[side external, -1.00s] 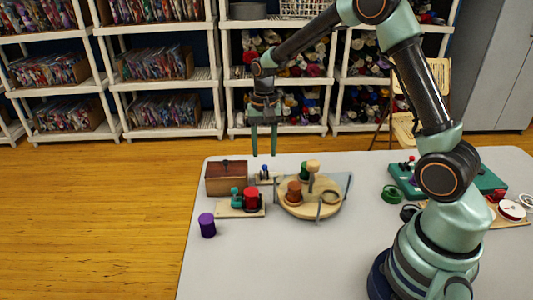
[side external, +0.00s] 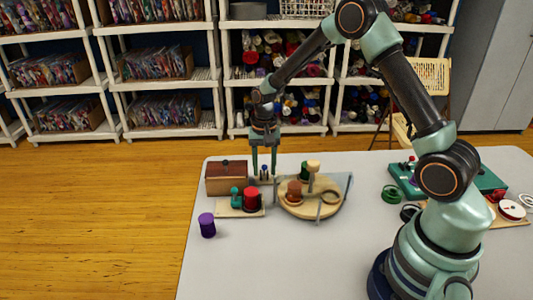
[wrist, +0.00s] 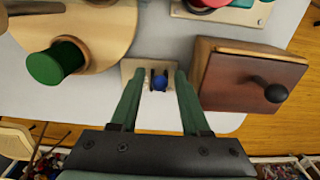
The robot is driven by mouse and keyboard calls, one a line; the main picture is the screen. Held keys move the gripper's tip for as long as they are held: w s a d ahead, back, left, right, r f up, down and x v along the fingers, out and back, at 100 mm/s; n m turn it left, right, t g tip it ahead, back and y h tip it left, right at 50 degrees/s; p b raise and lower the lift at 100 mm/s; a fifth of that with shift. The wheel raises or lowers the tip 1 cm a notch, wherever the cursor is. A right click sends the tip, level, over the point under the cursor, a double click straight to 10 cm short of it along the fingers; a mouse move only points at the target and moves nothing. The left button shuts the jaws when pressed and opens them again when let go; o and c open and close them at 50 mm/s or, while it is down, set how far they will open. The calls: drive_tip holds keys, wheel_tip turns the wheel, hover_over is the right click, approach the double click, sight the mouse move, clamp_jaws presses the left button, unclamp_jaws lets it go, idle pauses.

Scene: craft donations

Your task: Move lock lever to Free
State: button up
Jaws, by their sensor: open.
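A small lever with a blue knob (wrist: 160,83) stands between dark side pieces on a pale base plate (wrist: 147,66) in the wrist view. I take it for the lock lever; no Free marking can be read. In the side external view the blue knob (side external: 265,170) sits between the brown box and the round board. My gripper (side external: 264,175) is open and points down there. In the wrist view its two green fingers (wrist: 160,77) lie left and right of the knob, with gaps on both sides. Contact with the lever cannot be told.
A brown box with a dark knob (wrist: 244,83) stands close beside the right finger in the wrist view. A round wooden board (wrist: 100,30) with a green peg (wrist: 46,68) is on the left. A purple cylinder (side external: 207,225) stands on the table, whose front is clear.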

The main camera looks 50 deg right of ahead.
clamp_jaws()
drive_tip(key=shift+w+d, duration=0.1)
drive_tip(key=shift+w+d+r, duration=0.25)
drive_tip(key=shift+w+d, duration=0.25)
drive_tip(key=shift+d, duration=0.1)
drive_tip(key=shift+w+d+r, duration=0.1)
drive_tip(key=shift+w+d, duration=0.4)
drive_tip(key=shift+w, duration=0.05)
